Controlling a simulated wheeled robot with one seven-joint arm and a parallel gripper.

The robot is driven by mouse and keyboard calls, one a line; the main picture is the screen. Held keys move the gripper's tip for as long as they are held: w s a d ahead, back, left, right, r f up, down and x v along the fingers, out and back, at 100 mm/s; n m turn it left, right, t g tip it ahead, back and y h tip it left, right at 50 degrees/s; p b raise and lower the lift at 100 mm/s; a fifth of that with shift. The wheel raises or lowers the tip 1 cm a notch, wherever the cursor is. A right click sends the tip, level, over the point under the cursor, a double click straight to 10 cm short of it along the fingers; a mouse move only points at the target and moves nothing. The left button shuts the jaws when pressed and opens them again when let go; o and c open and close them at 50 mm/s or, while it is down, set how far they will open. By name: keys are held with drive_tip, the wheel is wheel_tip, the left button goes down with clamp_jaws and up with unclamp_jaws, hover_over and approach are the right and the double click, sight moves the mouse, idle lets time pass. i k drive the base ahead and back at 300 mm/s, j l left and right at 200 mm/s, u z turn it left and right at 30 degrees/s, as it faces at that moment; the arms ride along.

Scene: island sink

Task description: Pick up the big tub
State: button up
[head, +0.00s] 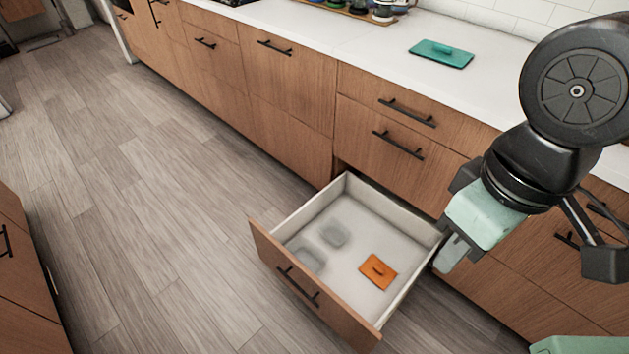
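Two translucent grey tubs lie in the open drawer (352,194). One tub (334,233) is near the drawer's middle; the other tub (309,261) is closer to the drawer front and partly hidden by it. They look similar in size, and I cannot tell which is the big one. My gripper (447,256), pale green, hangs at the drawer's right side, apart from both tubs. Its fingers are seen from the side, so I cannot tell whether they are open. I see nothing held in it.
An orange lid (378,271) lies in the drawer, right of the tubs. A teal lid (441,53) lies on the white counter (385,42). Jars stand on a board at the back. The wood floor (150,200) left of the drawer is clear.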

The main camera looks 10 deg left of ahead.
sight(309, 254)
drive_tip(key=j+u, duration=0.15)
drive_tip(key=u, duration=0.6)
drive_tip(key=i+l, duration=0.05)
